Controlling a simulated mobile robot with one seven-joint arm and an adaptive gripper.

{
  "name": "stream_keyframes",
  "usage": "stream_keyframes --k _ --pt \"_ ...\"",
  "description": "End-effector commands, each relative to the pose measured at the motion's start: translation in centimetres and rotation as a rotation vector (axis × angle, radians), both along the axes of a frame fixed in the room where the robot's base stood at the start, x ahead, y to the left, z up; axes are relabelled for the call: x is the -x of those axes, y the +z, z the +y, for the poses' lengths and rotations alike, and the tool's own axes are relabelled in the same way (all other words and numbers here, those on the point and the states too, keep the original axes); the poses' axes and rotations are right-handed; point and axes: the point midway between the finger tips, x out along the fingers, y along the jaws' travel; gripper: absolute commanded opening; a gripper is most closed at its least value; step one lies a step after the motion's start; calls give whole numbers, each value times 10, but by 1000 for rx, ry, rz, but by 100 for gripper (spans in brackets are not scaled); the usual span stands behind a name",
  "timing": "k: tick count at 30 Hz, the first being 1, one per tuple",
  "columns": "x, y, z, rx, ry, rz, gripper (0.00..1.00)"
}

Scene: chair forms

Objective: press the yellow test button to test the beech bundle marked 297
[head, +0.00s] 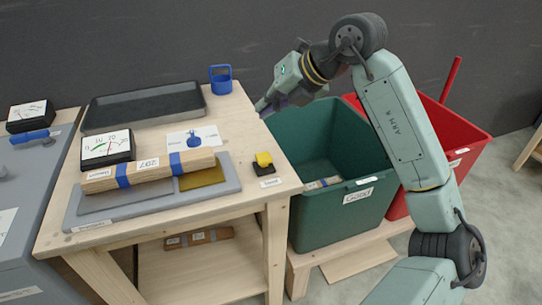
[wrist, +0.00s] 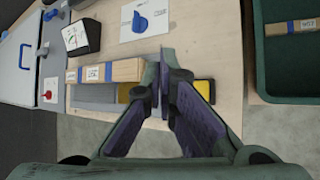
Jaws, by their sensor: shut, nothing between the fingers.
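The beech bundle (head: 150,172), with blue bands and a label that looks like 297, lies on a grey plate (head: 78,217) on the wooden table. It also shows in the wrist view (wrist: 126,70). The yellow button (head: 264,159) sits on a black base near the table's right edge. In the wrist view the yellow button (wrist: 207,88) is partly hidden behind my fingers. My gripper (head: 262,108) is shut and empty, above the table's right edge and farther back than the button. Its fingertips also show in the wrist view (wrist: 163,62).
A dial meter (head: 107,148) stands behind the bundle, near a blue knob on a white card (head: 190,138). A dark tray (head: 145,106) and blue holder (head: 221,79) stand at the back. A green bin (head: 330,225) holding a bundle and a red bin (head: 462,140) stand right.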

Motion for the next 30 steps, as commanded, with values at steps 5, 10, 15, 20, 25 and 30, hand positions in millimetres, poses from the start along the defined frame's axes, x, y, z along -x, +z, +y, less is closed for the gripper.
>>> stream_keyframes --k 5,10,15,20,25,30 --pt "0 0 0 1 1 0 0" --pt "0 -6 0 1 2 0 0" --pt "1 -21 0 1 3 0 0" --pt "0 -43 0 0 2 0 0" --pt "0 -68 0 0 2 0 0" --pt "0 -86 0 2 1 0 0"
